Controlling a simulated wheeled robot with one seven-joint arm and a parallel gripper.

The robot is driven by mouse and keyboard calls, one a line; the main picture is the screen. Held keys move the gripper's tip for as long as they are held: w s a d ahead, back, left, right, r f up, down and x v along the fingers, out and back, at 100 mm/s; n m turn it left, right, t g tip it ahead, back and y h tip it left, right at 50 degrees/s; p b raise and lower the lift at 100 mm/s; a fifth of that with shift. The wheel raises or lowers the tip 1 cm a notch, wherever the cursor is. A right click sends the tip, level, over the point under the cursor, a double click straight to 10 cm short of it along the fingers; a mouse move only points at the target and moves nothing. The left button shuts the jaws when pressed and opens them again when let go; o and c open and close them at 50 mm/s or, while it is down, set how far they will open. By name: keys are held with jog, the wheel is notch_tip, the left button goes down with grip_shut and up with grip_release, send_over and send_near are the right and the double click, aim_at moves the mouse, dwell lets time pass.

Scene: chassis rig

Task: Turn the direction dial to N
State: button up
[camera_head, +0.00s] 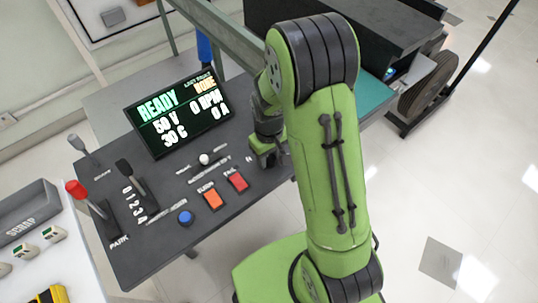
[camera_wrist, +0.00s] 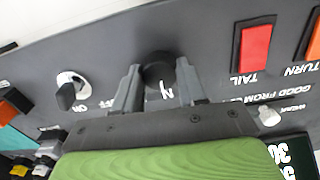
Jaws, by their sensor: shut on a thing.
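The direction dial (camera_wrist: 158,68) is a round black knob on the dark control panel, in the wrist view between the two grey fingers of my gripper (camera_wrist: 157,80). The fingers are shut on it from both sides. A white N is printed on the panel just below the dial in the wrist view. I cannot tell for sure which way the dial's pointer faces. In the head view my gripper (camera_head: 268,155) is low over the right part of the panel, and my arm hides the dial.
An ON/OFF knob (camera_wrist: 70,88) and a red TAIL button (camera_wrist: 254,46) flank the dial. On the panel (camera_head: 155,215) stand a READY display (camera_head: 178,112), a blue button (camera_head: 185,217), an orange button (camera_head: 212,199) and levers. A white table with a SCRAP bin (camera_head: 25,215) is at left.

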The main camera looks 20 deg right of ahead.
aim_at(269, 158)
jog(key=shift+n, duration=0.3)
jog(key=o, duration=1.1)
jog(key=shift+c, duration=0.2)
jog(key=shift+r, duration=0.1)
notch_tip(269, 158, up, 16)
jog(key=p, duration=0.4)
jog(key=shift+f, duration=0.2)
